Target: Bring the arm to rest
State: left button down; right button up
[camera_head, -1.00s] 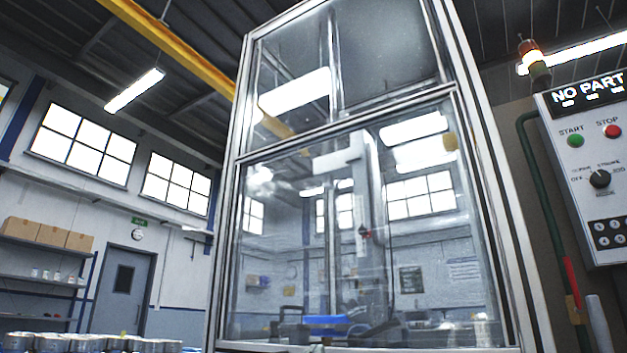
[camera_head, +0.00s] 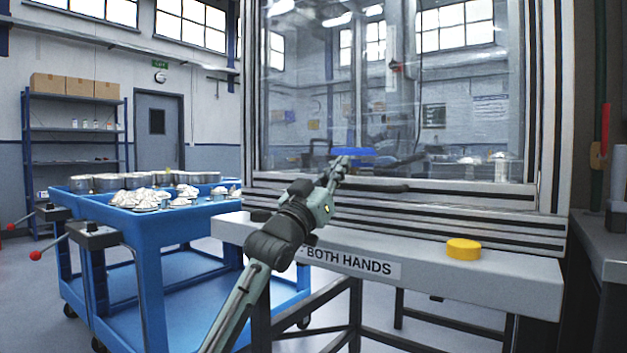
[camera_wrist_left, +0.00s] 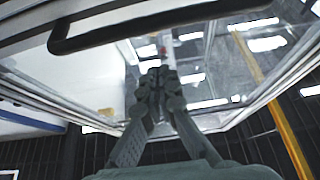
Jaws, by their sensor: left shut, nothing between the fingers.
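My left arm (camera_head: 292,222) rises from the bottom of the head view and reaches up and to the right. Its gripper (camera_head: 342,162) is in front of the lower part of the machine's clear door (camera_head: 300,110), over the white ledge. In the left wrist view the gripper (camera_wrist_left: 155,72) has its fingers together with nothing between them. I cannot tell whether it touches the door. A dark bar handle (camera_head: 385,188) on the door is close beside the gripper. The handle also shows in the left wrist view (camera_wrist_left: 160,28). My right gripper is not in view.
The white ledge (camera_head: 500,278) carries a "BOTH HANDS" label and a yellow button (camera_head: 463,249). A blue cart (camera_head: 150,245) with metal parts stands at left. A blue item (camera_head: 353,152) shows behind the glass. Shelving (camera_head: 75,130) is at the far left.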

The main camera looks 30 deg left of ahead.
pick_arm(q)
jog(key=v, duration=0.9)
jog(key=shift+s+f+h, duration=0.15)
jog(key=shift+f+h, duration=0.05)
jog(key=shift+h, duration=0.1)
